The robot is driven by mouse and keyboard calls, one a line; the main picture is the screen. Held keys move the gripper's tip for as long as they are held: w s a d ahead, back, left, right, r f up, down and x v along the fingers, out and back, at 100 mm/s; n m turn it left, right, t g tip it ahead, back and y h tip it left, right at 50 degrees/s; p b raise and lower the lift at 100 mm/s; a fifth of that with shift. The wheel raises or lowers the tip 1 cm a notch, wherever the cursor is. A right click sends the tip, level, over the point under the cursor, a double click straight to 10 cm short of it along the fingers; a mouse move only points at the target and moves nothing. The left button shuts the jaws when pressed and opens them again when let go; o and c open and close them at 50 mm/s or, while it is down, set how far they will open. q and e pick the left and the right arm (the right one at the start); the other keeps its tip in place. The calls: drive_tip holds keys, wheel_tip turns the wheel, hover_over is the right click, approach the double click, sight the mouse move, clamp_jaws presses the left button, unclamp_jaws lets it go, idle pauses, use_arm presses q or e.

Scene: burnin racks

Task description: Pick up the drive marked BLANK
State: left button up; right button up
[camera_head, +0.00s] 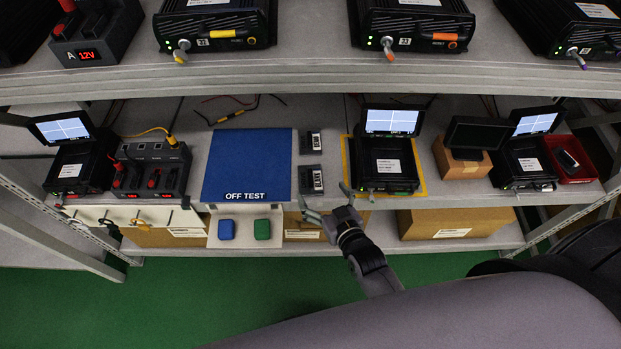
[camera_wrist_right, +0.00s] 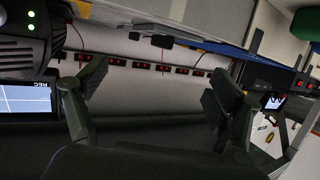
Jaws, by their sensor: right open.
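Two small dark drives with white labels lie on the middle shelf in the head view, right of the blue OFF TEST mat (camera_head: 246,165). The far drive (camera_head: 313,141) lies behind the near drive (camera_head: 311,180). Their label print is too small to read surely, so I cannot tell which is BLANK. My right gripper (camera_head: 324,203) is open and empty at the shelf's front edge, just in front of the near drive and apart from it. In the right wrist view its spread fingers (camera_wrist_right: 155,95) have nothing between them. My left gripper is not in view.
Right of the drives, a recorder with a lit screen (camera_head: 391,121) stands on a yellow-edged mat. A red bin (camera_head: 570,172) holding a dark item stands far right. The upper shelf (camera_head: 310,70) overhangs behind. Cardboard boxes (camera_head: 437,222) sit below. The blue mat is mostly bare.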

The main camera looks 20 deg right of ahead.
sight(310, 178)
drive_tip(key=shift+x, duration=3.35)
drive_tip(key=shift+s+f, duration=0.1)
drive_tip(key=shift+f, duration=0.1)
drive_tip(key=c, duration=2)
